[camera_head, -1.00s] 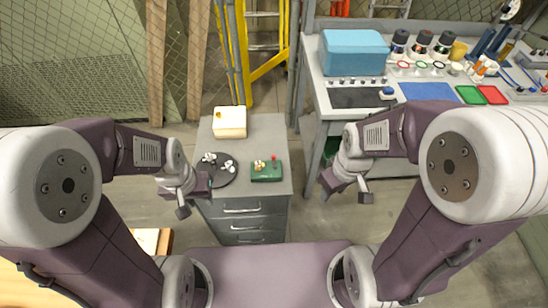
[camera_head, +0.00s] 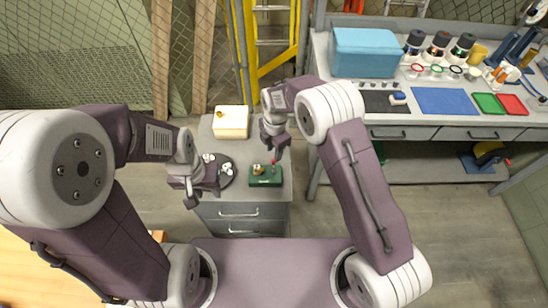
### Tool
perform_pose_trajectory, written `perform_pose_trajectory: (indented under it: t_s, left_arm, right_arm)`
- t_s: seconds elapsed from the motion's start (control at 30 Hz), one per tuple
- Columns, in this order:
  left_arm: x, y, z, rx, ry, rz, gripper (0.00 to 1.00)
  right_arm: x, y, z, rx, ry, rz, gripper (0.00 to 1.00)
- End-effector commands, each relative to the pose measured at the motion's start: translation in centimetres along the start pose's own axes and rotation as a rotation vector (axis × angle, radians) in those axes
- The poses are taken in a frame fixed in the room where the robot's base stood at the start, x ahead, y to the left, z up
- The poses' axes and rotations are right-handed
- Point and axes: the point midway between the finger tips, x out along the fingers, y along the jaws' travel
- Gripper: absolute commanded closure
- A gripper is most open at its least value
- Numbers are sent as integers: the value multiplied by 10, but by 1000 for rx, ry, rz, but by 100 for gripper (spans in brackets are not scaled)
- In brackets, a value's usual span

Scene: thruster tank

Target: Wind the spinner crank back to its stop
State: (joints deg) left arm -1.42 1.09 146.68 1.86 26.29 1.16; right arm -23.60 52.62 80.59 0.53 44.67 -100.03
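A small green-based device (camera_head: 266,182) sits at the right front of the grey drawer cabinet's top. It carries a brass-coloured part (camera_head: 257,169) and a small red knob (camera_head: 273,163), which look like the spinner and its crank. My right gripper (camera_head: 279,153) hangs just behind and above the red knob; I cannot tell whether it touches it. Its fingers are too small to read. My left gripper (camera_head: 191,200) is at the cabinet's left front edge, apart from the device, and its opening is also unclear.
A dark round plate with white pieces (camera_head: 228,169) lies left of the device, partly behind my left gripper. A cream box (camera_head: 231,121) stands at the back of the cabinet (camera_head: 234,196). A workbench with a blue case (camera_head: 362,52) stands to the right.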

Motion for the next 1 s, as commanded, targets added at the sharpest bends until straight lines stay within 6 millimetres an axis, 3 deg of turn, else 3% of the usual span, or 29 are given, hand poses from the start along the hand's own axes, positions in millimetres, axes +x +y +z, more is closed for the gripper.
perform_pose_trajectory:
  t_s: [0.1,0.23,0.57,0.6,0.73,1.0]
  left_arm:
    - [-3,0,0,0,0,0,64]
    - [-4,0,0,0,0,0,64]
    - [-4,0,0,0,0,0,64]
    - [-4,0,0,0,0,0,64]
    - [-4,0,0,0,0,0,64]
    - [-4,0,0,0,0,0,64]
  right_arm:
    - [25,-1,0,1,1,-3,63]
    - [44,0,0,1,0,-1,63]
    - [53,0,0,1,0,2,63]
    - [53,0,0,1,0,2,66]
    - [53,0,0,1,0,2,100]
    - [53,0,1,11,-1,2,100]
